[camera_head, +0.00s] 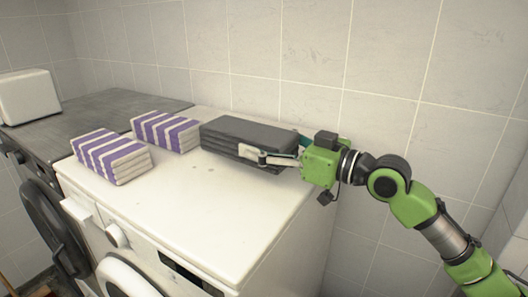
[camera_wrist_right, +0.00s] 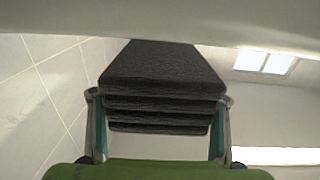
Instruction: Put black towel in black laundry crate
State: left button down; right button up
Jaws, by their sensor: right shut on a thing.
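The black towel (camera_head: 243,133) is a dark folded stack at the back right of the white washing machine's top (camera_head: 205,185). My right gripper (camera_head: 262,152) reaches it from the right and is shut on its right end. In the right wrist view the towel's layered end (camera_wrist_right: 160,95) sits between the two fingers of my right gripper (camera_wrist_right: 160,120). I cannot tell whether the towel is lifted off the top. The black laundry crate is not seen in these views. My left gripper is not in view.
Two purple-and-white striped towels (camera_head: 112,156) (camera_head: 165,131) lie left of the black towel. A dark-topped machine (camera_head: 95,112) stands at the left with a white box (camera_head: 28,96) on it. The tiled wall is close behind. The front of the white top is clear.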

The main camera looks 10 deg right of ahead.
jog(key=shift+w+f+p, duration=0.2)
jog(key=shift+f+p, duration=0.05)
jog(key=shift+f, duration=0.3)
jog(key=shift+w+f+p, duration=0.15)
jog(key=shift+f+p, duration=0.05)
jog(key=shift+f, duration=1.1)
jog(key=o, duration=1.3)
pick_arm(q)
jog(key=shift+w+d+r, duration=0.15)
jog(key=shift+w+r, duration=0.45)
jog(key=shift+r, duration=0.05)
